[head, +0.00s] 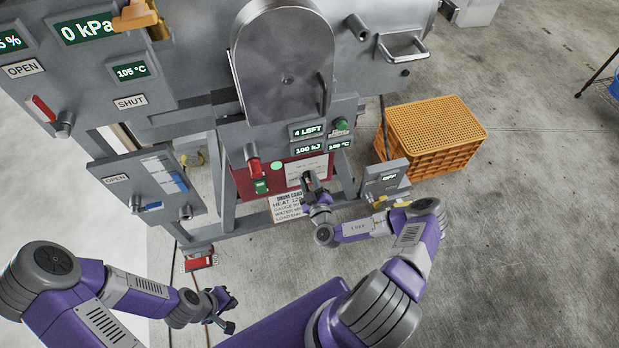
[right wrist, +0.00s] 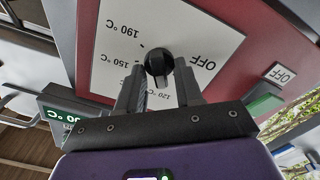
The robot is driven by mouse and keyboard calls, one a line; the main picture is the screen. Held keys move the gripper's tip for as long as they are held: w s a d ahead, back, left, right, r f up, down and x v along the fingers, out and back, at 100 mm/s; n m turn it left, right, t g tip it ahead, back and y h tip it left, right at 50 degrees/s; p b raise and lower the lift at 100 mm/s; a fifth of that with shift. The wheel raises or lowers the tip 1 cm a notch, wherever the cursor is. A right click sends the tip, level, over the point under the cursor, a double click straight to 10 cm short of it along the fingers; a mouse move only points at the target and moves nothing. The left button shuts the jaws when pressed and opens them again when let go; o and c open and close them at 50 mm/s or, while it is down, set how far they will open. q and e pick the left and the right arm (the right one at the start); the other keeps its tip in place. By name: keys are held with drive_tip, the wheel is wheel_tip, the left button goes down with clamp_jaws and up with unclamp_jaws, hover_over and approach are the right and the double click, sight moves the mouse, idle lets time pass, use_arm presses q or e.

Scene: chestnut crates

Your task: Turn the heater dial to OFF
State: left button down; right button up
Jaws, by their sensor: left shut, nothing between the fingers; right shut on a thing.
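The heater dial (right wrist: 158,62) is a black knob on a white plate (right wrist: 105,40) marked OFF, 120, 150 and 190 °C. The plate sits on a red panel (head: 243,182). In the right wrist view the lettering appears upside down. A pale mark on the knob's lower side seems to face the 120 °C label, but I cannot be sure. My right gripper (head: 309,182) has its fingers (right wrist: 158,82) on either side of the knob, shut on it. It hides the dial in the head view. My left gripper (head: 222,308) is shut and empty, low and away from the machine.
A green switch (right wrist: 262,106) with its own OFF label is beside the plate. A grey box reading OFF (head: 386,180) stands right of my right gripper. An orange crate (head: 434,135) sits behind on the concrete floor.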

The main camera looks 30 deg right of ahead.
drive_tip(key=n+p, duration=0.2)
drive_tip(key=shift+r+n+p, duration=0.15)
drive_tip(key=shift+n+p, duration=0.25)
drive_tip(key=n+p, duration=0.3)
drive_tip(key=n, duration=0.1)
drive_tip(key=shift+n, duration=0.3)
drive_tip(key=n+p, duration=0.2)
drive_tip(key=n, duration=0.2)
drive_tip(key=shift+a+f+p, duration=0.1)
drive_tip(key=shift+f+p, duration=0.15)
drive_tip(key=shift+p, duration=0.15)
drive_tip(key=shift+f+n+p, duration=0.2)
drive_tip(key=shift+n+p, duration=0.65)
drive_tip(key=shift+n, duration=1.25)
drive_tip(key=o, duration=0.7)
drive_tip(key=shift+c, duration=0.2)
drive_tip(key=p+v, duration=0.1)
drive_tip(key=v, duration=0.6)
drive_tip(key=shift+s, duration=0.3)
